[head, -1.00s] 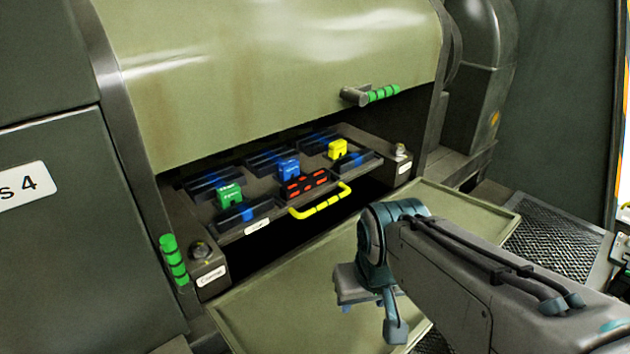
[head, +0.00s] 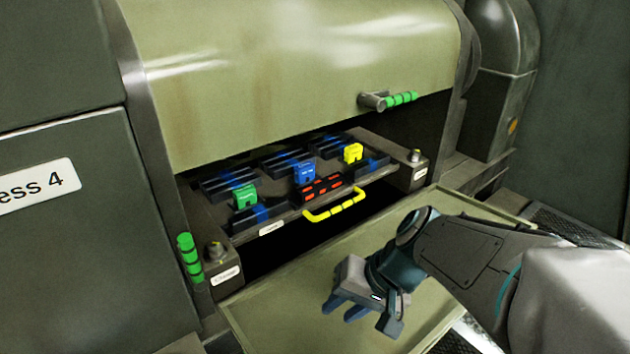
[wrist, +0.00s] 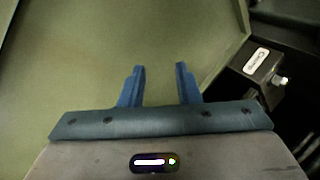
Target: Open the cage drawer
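The cage drawer (head: 222,222) is a dark tray inside the press opening, under the raised green cover. Its yellow handle (head: 335,206) curves out from its front edge. It carries dark holders with green (head: 245,196), blue (head: 304,173), yellow (head: 353,153) and red (head: 321,188) pieces. My gripper (head: 343,308) is over the flat green panel in front of the opening, below the handle in the head view and apart from it. In the wrist view its two blue fingers (wrist: 160,84) are spread with nothing between them. The handle is not in the wrist view.
The large green cover (head: 290,70) hangs above the drawer, with a green-gripped handle (head: 390,100). A vertical green handle (head: 189,257) and a labelled knob block (head: 222,262) stand at left. Another labelled knob block is at right (head: 412,172). The flat green panel (head: 290,315) lies bare below.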

